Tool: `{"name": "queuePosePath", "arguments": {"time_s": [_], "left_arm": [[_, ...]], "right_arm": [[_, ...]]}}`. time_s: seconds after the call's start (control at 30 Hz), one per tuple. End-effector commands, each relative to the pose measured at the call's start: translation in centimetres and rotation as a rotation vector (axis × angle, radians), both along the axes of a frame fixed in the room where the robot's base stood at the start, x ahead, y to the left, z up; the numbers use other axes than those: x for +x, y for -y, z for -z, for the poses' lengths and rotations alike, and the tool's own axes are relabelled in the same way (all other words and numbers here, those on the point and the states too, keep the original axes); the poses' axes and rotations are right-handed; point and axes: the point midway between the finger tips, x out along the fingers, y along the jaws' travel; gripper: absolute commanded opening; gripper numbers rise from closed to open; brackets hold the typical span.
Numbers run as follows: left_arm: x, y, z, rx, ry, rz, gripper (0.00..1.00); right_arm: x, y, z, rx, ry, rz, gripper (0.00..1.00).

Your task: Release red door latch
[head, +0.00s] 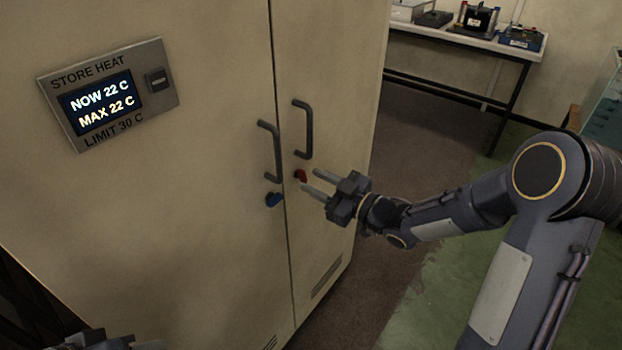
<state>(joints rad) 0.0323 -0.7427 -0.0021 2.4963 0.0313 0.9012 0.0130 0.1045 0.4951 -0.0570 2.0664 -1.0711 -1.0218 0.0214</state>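The red latch (300,175) sits on the right door (335,60) of a beige cabinet, just below that door's dark handle (304,130). My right gripper (312,181) is open, with its two fingers pointing left toward the red latch. The fingertips are close to the latch; whether they touch it I cannot tell. Nothing shows between the fingers. A part of my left gripper (110,343) shows at the bottom left edge, mostly cut off, so its opening is unclear.
A blue latch (273,199) sits on the left door below its handle (272,150). A panel (108,95) reads NOW 22 C, MAX 22 C, LIMIT 30 C. A table (460,38) with equipment stands at the back right. The floor right of the cabinet is clear.

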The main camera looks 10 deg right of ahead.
Motion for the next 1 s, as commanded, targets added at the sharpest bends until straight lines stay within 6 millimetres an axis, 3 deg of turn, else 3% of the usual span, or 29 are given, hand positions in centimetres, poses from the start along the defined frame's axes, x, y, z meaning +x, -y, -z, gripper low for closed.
{"name": "queuePosePath", "arguments": {"time_s": [0.2, 0.47, 0.73, 1.0], "left_arm": [[0.0, 0.0, -0.1, 0.0, 0.0, 0.0, 0.36], [0.0, 0.0, -0.1, 0.0, 0.0, 0.0, 0.36], [0.0, 0.0, -0.1, 0.0, 0.0, 0.0, 0.36], [0.0, 0.0, -0.3, 0.0, 0.0, 0.0, 0.36]], "right_arm": [[1.4, -1.3, 0.0, 0.0, -0.001, 0.0, 0.33], [1.5, -1.3, 0.0, 0.0, -0.001, 0.001, 0.33], [1.5, -1.3, 0.0, 0.0, -0.001, 0.001, 0.0], [1.5, -1.3, 0.0, 0.068, -0.063, 0.002, 0.0]]}}
